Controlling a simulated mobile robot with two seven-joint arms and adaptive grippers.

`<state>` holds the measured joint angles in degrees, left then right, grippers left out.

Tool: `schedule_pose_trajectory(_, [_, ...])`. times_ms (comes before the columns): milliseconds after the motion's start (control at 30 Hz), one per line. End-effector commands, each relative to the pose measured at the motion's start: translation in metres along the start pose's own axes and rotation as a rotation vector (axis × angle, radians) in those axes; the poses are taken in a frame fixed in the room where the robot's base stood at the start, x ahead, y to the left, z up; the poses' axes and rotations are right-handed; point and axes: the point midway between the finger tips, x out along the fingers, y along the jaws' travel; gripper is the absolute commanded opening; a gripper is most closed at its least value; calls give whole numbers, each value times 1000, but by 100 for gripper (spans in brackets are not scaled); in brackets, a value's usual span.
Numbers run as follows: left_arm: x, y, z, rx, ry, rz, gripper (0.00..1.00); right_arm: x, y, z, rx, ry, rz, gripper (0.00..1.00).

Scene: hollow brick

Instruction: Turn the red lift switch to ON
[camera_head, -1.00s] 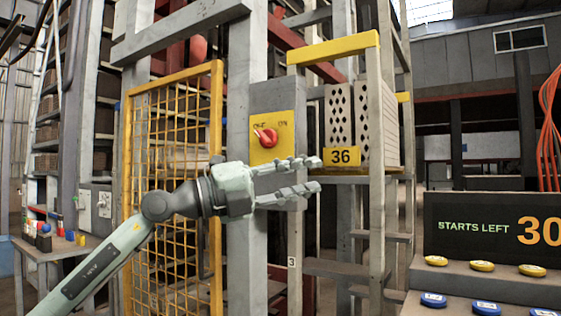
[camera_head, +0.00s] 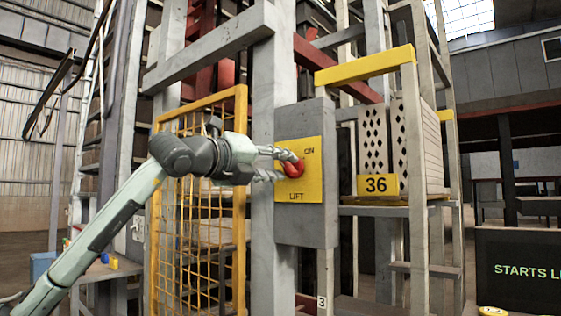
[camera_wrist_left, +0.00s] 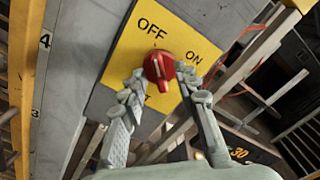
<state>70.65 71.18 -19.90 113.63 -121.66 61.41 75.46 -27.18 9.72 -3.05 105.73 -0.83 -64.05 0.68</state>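The red lift switch (camera_head: 293,167) is a round knob on a yellow plate (camera_head: 312,183) with the words ON and LIFT visible in the head view. In the left wrist view the knob (camera_wrist_left: 159,67) has a pale mark that points up toward the word OFF; ON is to its right. My left gripper (camera_head: 287,166) is at the plate, its fingers partly covering the knob. In the wrist view its two fingertips (camera_wrist_left: 158,76) stand apart, one on each side of the knob. Whether they touch it I cannot tell. My right gripper is not in view.
The plate is on a grey box (camera_head: 306,124) fixed to a grey post. A yellow mesh gate (camera_head: 200,235) stands left, close behind my left arm. Right of the box, perforated bricks (camera_head: 404,150) with a yellow 36 sign (camera_head: 376,185) sit on a shelf.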

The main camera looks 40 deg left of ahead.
Motion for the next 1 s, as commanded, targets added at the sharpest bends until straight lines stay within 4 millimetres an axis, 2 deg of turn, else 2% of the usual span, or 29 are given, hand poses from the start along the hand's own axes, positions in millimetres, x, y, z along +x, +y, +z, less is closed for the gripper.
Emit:
schedule_pose_trajectory(300, [3, 0, 0, 1, 0, 0, 30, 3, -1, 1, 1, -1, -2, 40])
schedule_pose_trajectory(500, [3, 0, -1, 1, 0, 0, 5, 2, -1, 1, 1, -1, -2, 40])
schedule_pose_trajectory(567, [3, 0, -1, 1, 0, 0, 0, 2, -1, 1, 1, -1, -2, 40])
schedule_pose_trajectory(1000, [3, 0, -1, 39, 1, 0, 0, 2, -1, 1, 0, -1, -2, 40])
